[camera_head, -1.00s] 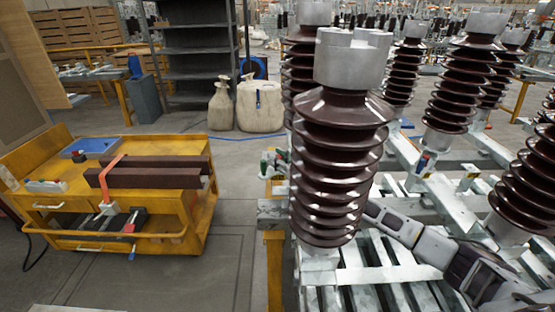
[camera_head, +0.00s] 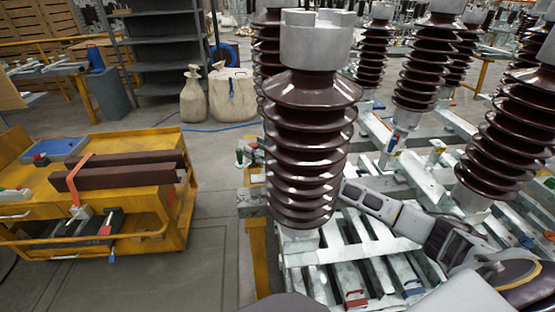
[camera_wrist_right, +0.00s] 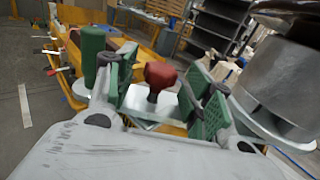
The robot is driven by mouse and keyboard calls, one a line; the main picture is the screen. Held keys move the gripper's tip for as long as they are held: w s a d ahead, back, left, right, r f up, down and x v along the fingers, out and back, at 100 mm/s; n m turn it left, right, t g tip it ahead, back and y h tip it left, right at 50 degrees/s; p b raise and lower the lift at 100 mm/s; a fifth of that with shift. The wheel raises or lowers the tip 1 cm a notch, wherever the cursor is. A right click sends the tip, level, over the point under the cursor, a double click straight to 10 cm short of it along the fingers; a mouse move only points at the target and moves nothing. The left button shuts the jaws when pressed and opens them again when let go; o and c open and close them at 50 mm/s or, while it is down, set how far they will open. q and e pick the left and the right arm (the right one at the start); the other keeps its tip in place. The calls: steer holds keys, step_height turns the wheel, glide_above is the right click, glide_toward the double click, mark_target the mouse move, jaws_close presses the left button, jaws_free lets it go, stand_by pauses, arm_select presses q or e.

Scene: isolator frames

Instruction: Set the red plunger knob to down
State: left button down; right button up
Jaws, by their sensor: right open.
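The red plunger knob (camera_wrist_right: 160,75) shows in the right wrist view, on a dark neck above a pale metal plate (camera_wrist_right: 150,112). My right gripper (camera_wrist_right: 163,90) is open, with its green-padded fingers on either side of the knob. I see no clear contact between pads and knob. A green cylindrical knob (camera_wrist_right: 93,48) stands just outside the left finger. In the head view my right arm (camera_head: 375,203) runs in from the lower right and passes behind the large brown ribbed insulator (camera_head: 308,150), which hides most of the gripper. My left gripper is out of view.
The insulator's grey metal cap (camera_wrist_right: 275,85) stands close on the right in the wrist view. More insulators (camera_head: 425,70) stand on metal frames at right. A yellow cart (camera_head: 180,215) with brown bars is at left. Open floor (camera_head: 212,255) lies between cart and frame.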

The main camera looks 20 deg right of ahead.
steer(key=v, duration=1)
steer(key=shift+s, duration=0.25)
stand_by(0.8)
steer(key=shift+d, duration=0.1)
stand_by(0.5)
